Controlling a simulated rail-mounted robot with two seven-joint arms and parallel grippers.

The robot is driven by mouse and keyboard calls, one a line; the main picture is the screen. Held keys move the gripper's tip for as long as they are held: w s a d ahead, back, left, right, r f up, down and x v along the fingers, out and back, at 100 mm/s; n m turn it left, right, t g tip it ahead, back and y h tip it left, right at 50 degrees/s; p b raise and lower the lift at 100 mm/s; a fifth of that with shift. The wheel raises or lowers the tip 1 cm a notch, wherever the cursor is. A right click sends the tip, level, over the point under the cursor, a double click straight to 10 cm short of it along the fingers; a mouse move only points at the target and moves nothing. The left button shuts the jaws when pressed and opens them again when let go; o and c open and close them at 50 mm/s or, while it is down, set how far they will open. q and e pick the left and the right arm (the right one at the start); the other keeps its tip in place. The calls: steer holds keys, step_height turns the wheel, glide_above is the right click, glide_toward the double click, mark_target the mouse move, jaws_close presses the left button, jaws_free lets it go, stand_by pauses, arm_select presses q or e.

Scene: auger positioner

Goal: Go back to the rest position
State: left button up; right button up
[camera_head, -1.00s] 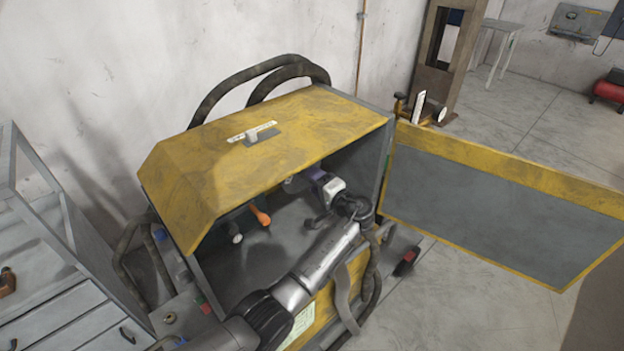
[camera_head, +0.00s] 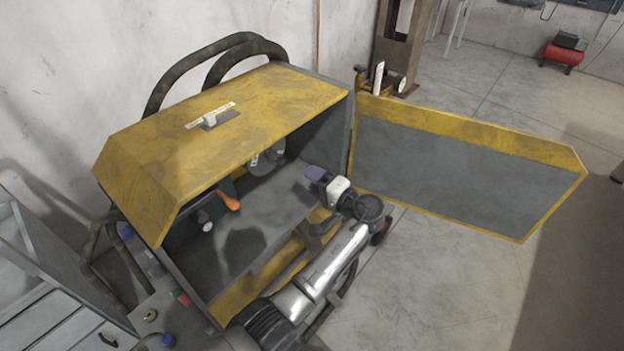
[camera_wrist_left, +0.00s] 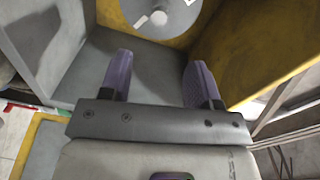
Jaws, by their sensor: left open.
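My left gripper (camera_head: 316,180) is at the open front of the yellow and grey machine housing (camera_head: 218,125), near its right side, with nothing seen between its fingers. In the left wrist view its two purple fingers (camera_wrist_left: 158,82) stand wide apart and empty. A round metal disc (camera_head: 266,160) sits on the back wall inside the housing; a round grey part with a knob also shows in the left wrist view (camera_wrist_left: 160,14). My right gripper is in neither view.
The yellow-edged door (camera_head: 455,175) stands swung open to the right. An orange-handled lever (camera_head: 229,200) is inside the housing at the left. A grey slatted bench (camera_head: 50,315) is at lower left. The floor (camera_head: 430,280) in front of the door is clear.

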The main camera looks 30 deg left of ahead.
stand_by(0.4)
arm_select(q)
steer(key=d+r+n+t+h, duration=0.1)
steer(key=d+r+t+h, duration=0.45)
steer(key=h, duration=0.35)
steer(key=s+d+f+m+t+h, duration=0.1)
steer(key=s+d+t+h, duration=0.1)
steer(key=s+h, duration=0.5)
steer(key=s+f+m+g, duration=0.1)
steer(key=s+f+g, duration=0.2)
steer(key=s+f, duration=0.7)
steer(key=s+a+f+g+h, duration=0.15)
steer(key=s+f, duration=0.45)
steer(key=s, duration=0.8)
steer(key=s+f+m+g, duration=0.1)
steer(key=s+f+g, duration=0.2)
steer(key=s+f, duration=0.75)
step_height(320, 180, up, 33)
steer(key=s+p, duration=0.1)
steer(key=p, duration=3)
steer(key=shift+s, duration=0.25)
steer(key=shift+d+f, duration=0.1)
